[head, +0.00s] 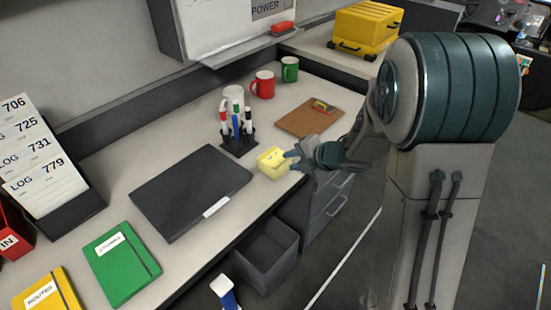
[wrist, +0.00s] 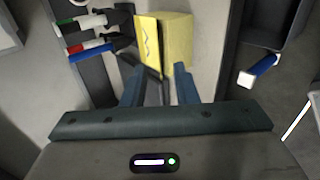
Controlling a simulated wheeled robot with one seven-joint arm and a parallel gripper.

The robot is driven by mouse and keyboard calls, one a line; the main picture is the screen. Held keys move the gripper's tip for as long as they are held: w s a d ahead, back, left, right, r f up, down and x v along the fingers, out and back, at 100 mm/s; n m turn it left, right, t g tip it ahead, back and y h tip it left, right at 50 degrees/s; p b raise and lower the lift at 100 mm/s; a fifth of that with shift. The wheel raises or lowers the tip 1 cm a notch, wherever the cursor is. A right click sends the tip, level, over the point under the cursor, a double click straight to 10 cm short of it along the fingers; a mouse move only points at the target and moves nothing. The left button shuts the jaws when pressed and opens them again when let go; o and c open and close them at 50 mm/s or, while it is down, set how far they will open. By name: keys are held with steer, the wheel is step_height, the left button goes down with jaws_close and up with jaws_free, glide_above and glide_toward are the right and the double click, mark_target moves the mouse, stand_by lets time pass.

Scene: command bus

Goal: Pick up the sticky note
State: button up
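The sticky note is a yellow pad (head: 273,162) on the desk near its front edge, with a dark squiggle on one face. In the wrist view the pad (wrist: 178,40) stands just beyond my fingertips. My gripper (head: 293,160) is at the pad's right side in the head view. In the wrist view my gripper (wrist: 160,75) shows two blue fingers spread apart, with a gap between them. The pad's near end lies at the fingertips; I cannot tell whether they touch it.
A pen holder (head: 238,140) with several markers stands just behind the pad. A closed dark laptop (head: 190,190) lies to the left, a clipboard (head: 308,118) to the right. Red (head: 263,84) and green (head: 290,69) mugs stand farther back. A grey bin (head: 266,256) is below the desk edge.

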mark_target(274, 156)
steer(key=shift+x, duration=1.5)
jaws_close()
steer(key=shift+r, duration=0.1)
